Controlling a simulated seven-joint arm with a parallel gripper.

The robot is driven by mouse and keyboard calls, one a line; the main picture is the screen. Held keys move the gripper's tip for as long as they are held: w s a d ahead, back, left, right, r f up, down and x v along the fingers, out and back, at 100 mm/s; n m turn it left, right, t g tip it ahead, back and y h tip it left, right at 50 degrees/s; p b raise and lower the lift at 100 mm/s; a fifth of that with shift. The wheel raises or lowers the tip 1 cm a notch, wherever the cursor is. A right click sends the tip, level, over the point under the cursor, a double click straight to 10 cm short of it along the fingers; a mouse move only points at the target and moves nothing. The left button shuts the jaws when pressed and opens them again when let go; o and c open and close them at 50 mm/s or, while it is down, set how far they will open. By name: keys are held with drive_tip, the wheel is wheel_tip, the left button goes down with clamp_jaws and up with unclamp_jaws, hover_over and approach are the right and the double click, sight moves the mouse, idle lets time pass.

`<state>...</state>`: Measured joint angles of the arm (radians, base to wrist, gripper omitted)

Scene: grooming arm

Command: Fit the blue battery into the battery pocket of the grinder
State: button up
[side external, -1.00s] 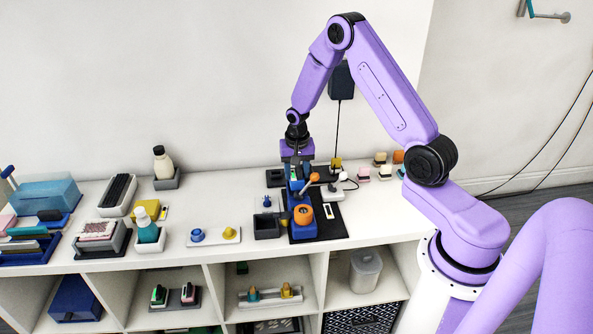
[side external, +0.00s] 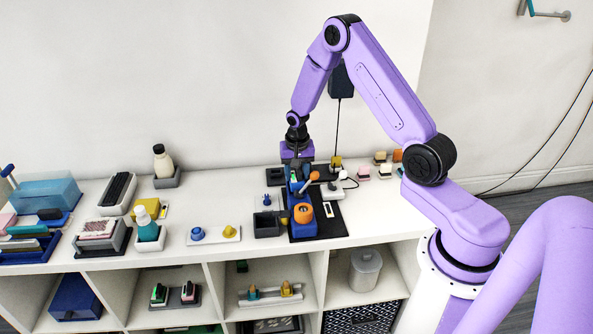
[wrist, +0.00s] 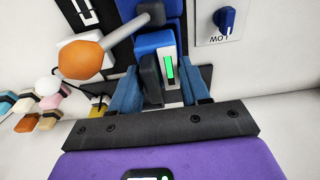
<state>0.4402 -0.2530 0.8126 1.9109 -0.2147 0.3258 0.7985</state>
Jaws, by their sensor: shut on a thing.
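The grinder (side external: 303,226) is a blue body on a dark mat, with an orange ring at its front and an orange-knobbed lever (wrist: 82,59). My gripper (side external: 297,168) is over the grinder's back end, pointing down. In the wrist view its two blue fingers (wrist: 160,91) are shut on the blue battery (wrist: 169,68), which shows a green strip on a pale face. The battery is right at the back end of the grinder. The pocket is hidden behind the battery and fingers, so I cannot tell how far the battery is in.
A dark open bin (side external: 266,225) stands left of the grinder. A blue dial on a white plate (wrist: 227,20) is near the fingers. Several small coloured blocks (side external: 381,158) stand at the back right. The shelf top right of the mat (side external: 385,215) is clear.

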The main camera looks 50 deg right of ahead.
sight(297, 181)
drive_tip(key=shift+f, duration=0.9)
drive_tip(key=o, duration=1.2)
drive_tip(key=r, duration=0.5)
drive_tip(key=s+a+r, duration=0.1)
drive_tip(key=r, duration=1.1)
drive_tip(key=shift+s+a+r, duration=0.15)
drive_tip(key=shift+s+a, duration=0.1)
